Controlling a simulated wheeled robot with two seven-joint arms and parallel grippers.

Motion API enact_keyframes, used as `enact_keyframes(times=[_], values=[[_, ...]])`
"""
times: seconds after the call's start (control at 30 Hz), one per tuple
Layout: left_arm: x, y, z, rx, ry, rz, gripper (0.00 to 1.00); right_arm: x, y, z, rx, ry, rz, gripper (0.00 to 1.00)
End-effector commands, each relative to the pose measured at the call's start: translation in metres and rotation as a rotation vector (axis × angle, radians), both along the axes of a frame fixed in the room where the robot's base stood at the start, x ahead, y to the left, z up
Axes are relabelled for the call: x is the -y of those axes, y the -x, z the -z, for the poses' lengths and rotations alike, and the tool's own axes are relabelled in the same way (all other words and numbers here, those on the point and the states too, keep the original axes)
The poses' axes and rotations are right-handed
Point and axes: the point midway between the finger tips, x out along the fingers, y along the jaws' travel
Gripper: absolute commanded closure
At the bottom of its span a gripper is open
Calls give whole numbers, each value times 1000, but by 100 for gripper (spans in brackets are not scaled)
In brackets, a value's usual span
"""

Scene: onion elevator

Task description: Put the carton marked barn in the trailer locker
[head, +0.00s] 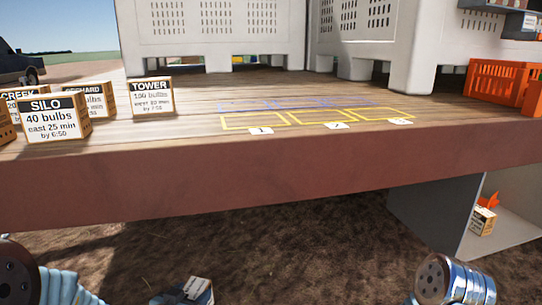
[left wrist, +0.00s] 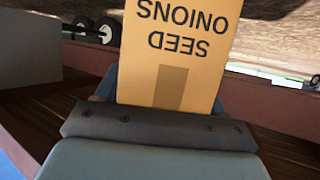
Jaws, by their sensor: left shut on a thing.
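My left gripper (left wrist: 155,128) is shut on a tan carton (left wrist: 182,40) in the left wrist view. The face towards the camera reads SEED ONIONS, upside down; no barn mark shows on it. In the head view a small part of my left gripper (head: 190,291) shows at the bottom edge, low in front of the trailer bed. The open grey locker (head: 425,212) is under the bed at the right, well to the right of that gripper. A small carton (head: 482,221) and something orange are inside it. My right gripper is out of view.
On the bed (head: 200,170) stand cartons marked SILO (head: 55,118), TOWER (head: 152,97), CREEK and ORCHARD. Yellow numbered outlines (head: 315,118) are empty. White crates (head: 215,30) stand behind, orange crates (head: 495,82) at the right. Bare ground lies between the left gripper and the locker.

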Motion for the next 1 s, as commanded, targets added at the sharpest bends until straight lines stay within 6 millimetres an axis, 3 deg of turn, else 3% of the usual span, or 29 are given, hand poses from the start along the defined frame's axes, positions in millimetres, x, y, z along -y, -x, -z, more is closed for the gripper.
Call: enact_keyframes(times=[0.6,1.0], values=[[-3,-13,82,1,-2,-241,89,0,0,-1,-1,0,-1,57],[-4,-13,85,4,0,-256,89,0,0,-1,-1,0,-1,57]])
